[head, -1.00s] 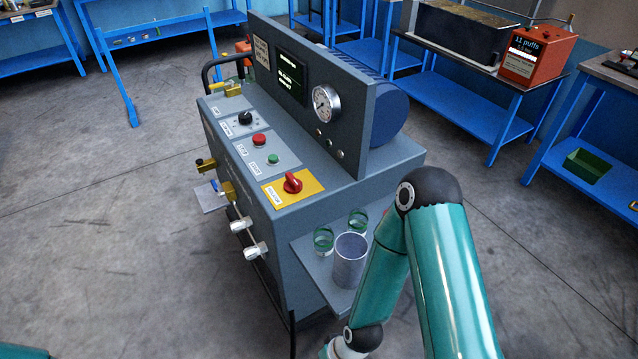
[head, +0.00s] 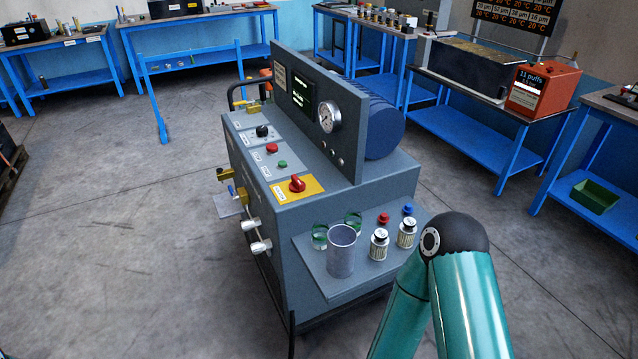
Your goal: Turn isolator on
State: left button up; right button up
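The isolator (head: 297,184) is a red rotary knob on a yellow plate (head: 315,187). It sits at the near right end of the sloping control panel of a grey machine (head: 290,222). A small white label is beside it on the yellow plate. Which position the knob points to is too small to read for sure. One of my teal arms comes in at the lower right, with its elbow to the right of the machine's side shelf. Its gripper is below the picture. My other gripper is not in view either. Nothing touches the knob.
The side shelf (head: 322,280) carries a grey cup (head: 341,252), green-rimmed glass jars (head: 320,236) and two metal filters (head: 379,245). A red button (head: 272,148), a green button (head: 282,164) and a gauge (head: 329,116) are on the machine.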

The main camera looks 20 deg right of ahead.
aim_at(297, 185)
jog(key=u, duration=0.15)
jog(key=i, duration=0.85)
